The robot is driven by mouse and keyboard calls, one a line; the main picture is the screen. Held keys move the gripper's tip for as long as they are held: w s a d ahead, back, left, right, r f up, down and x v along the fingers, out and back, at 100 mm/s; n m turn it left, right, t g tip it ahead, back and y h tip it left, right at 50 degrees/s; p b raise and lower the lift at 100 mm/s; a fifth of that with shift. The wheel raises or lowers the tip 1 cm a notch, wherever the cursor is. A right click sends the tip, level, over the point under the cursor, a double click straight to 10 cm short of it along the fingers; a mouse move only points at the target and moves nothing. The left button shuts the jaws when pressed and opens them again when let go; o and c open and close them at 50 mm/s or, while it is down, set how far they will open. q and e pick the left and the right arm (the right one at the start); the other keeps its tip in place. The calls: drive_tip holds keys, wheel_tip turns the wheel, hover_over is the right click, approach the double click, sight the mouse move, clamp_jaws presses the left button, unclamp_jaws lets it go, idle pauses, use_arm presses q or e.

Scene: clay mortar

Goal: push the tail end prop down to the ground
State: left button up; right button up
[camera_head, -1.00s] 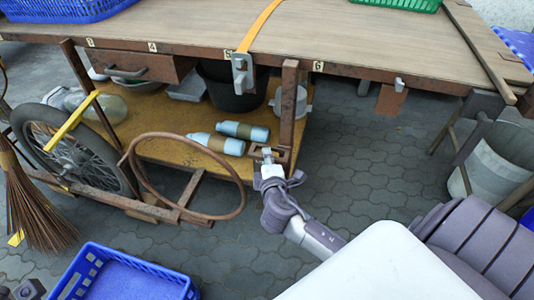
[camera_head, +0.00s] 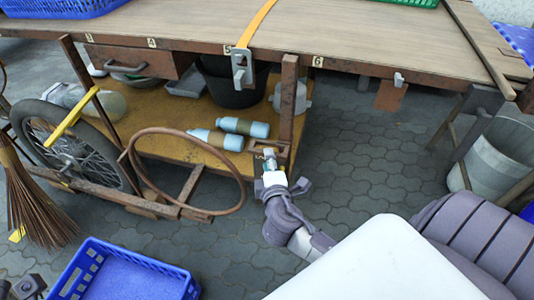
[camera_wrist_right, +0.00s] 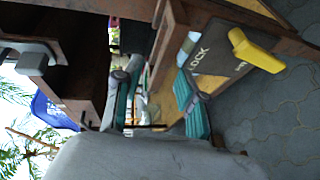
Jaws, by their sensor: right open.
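A yellow-handled lever (camera_wrist_right: 252,50) shows in the right wrist view at a dark plate (camera_wrist_right: 215,48) lettered "LOCK"; I take it for the prop's lever. In the head view this spot is at the rusty bench's near corner (camera_head: 262,147), mostly hidden by my right gripper. My right gripper (camera_head: 268,168) is right at this corner. In the wrist view its two teal-padded fingers (camera_wrist_right: 157,98) stand apart, with the lever beyond and to the right of them. I cannot tell whether they touch the plate. Dark parts at the head view's lower left may be my left gripper (camera_head: 30,289).
A rusty ring (camera_head: 190,213) and a spoked wheel (camera_head: 75,158) are left of the corner. Two blue bottles (camera_head: 242,127) lie on the lower shelf. A blue crate (camera_head: 118,275) is on the ground. A bucket (camera_head: 495,160) stands right. Paving (camera_head: 375,165) is clear between.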

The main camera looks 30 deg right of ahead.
drive_tip(key=v, duration=0.7)
drive_tip(key=shift+s, duration=0.2)
